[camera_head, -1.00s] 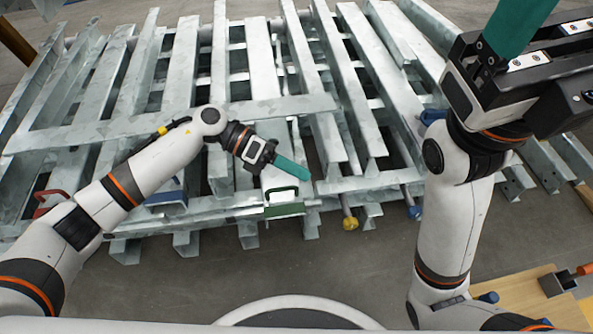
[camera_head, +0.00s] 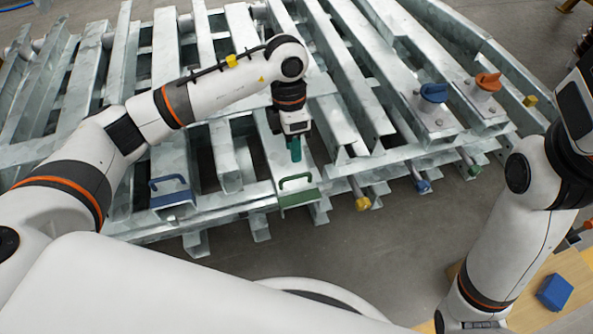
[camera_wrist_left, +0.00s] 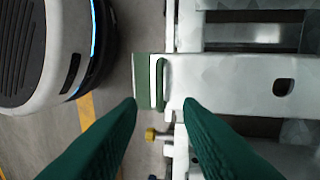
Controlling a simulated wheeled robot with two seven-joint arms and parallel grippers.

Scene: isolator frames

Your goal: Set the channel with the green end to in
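The channel with the green end (camera_head: 298,196) is a grey metal channel in the rack, with a green end plate and a green loop handle (camera_head: 294,181) at the near edge. In the left wrist view its green end (camera_wrist_left: 143,80) and handle (camera_wrist_left: 160,85) juts past the rack's cross rail. My left gripper (camera_head: 295,152) points down just behind the handle, above the channel. Its green fingers (camera_wrist_left: 160,103) are apart with nothing between them, and the handle lies ahead of the tips. My right forearm shows at the right edge; its gripper is out of frame.
A channel with a blue end (camera_head: 172,198) lies to the left. Rods with yellow (camera_head: 362,203), blue (camera_head: 423,186) and green (camera_head: 474,170) ends stick out to the right. Blue (camera_head: 433,92) and orange (camera_head: 487,81) knobs stand on the rack. A blue block (camera_head: 554,291) sits on a wooden surface.

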